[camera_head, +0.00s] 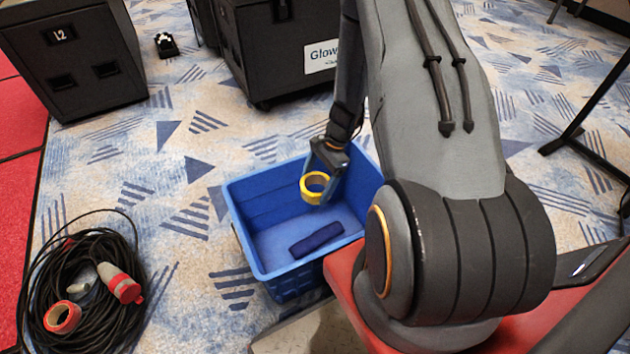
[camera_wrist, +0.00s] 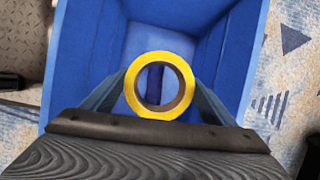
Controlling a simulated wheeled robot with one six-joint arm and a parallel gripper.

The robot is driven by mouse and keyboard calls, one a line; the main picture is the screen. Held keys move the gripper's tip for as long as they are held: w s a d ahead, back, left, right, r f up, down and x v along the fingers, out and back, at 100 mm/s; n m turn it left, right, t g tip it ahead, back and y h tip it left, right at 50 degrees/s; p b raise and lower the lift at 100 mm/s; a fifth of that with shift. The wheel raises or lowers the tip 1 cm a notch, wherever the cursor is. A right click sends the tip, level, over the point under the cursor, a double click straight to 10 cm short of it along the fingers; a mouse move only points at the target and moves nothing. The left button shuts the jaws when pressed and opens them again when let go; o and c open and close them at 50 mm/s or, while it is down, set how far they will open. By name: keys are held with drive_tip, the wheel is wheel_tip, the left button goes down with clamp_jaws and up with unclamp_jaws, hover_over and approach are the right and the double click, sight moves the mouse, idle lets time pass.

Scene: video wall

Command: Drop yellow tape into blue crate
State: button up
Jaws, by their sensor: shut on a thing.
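The yellow tape (camera_head: 316,186) is a ring-shaped roll held between the fingers of my gripper (camera_head: 322,178), over the inside of the blue crate (camera_head: 247,252). In the wrist view the tape (camera_wrist: 160,114) sits between the two fingers of my gripper (camera_wrist: 160,100), with its hole facing the camera. The blue crate (camera_wrist: 84,60) spreads out below it. A dark blue object (camera_head: 316,240) lies on the crate floor; part of it shows through the tape's hole in the wrist view. How high the tape is above the crate floor is hard to tell.
A black stand leg (camera_head: 590,110) is at right. Carpet between is clear.

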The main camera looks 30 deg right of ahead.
drive_tip(key=shift+f+b, duration=0.3)
drive_tip(key=shift+f, duration=0.4)
drive_tip(key=o, duration=1.3)
drive_tip(key=p+v, duration=0.1)
drive_tip(key=v, duration=0.7)
